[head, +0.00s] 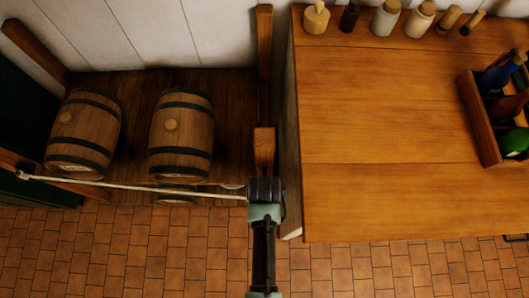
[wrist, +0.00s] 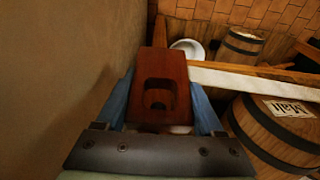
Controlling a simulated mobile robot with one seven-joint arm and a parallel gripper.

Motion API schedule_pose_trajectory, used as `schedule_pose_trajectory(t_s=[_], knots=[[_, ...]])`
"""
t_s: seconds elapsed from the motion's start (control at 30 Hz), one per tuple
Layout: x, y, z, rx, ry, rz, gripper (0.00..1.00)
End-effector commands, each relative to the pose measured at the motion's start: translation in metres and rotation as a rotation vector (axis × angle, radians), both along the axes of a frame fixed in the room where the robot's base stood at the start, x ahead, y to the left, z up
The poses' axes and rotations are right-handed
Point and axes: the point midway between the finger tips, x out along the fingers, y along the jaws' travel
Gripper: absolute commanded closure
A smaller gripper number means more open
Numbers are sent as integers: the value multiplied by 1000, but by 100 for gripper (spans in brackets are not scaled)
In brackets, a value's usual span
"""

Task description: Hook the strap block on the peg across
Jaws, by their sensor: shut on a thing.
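My gripper (wrist: 160,128) is shut on the strap block (wrist: 161,66), a red-brown wooden block with a dark slot, held between its two blue fingers. In the head view my gripper (head: 265,192) is beside the wooden post (head: 264,150) right of the barrels, and the block is hidden there. The pale strap (head: 130,186) runs from a fitting on the left rail across the barrel fronts to my gripper. It also shows as a white band in the wrist view (wrist: 250,82). I cannot make out the peg, nor tell whether the slot is around it.
Two barrels (head: 82,130) (head: 181,133) lie on a wooden rack behind the strap. A wooden counter (head: 390,140) stands to the right, with several jars at its back and a bottle crate (head: 477,115). A wall (wrist: 60,70) is close on the left in the wrist view. Tiled floor (head: 130,250) is clear in front.

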Motion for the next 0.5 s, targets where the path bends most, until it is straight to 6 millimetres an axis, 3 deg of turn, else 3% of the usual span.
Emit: schedule_pose_trajectory(t_s=[0.5], knots=[[32,0,-4,0,-2,0,87]])
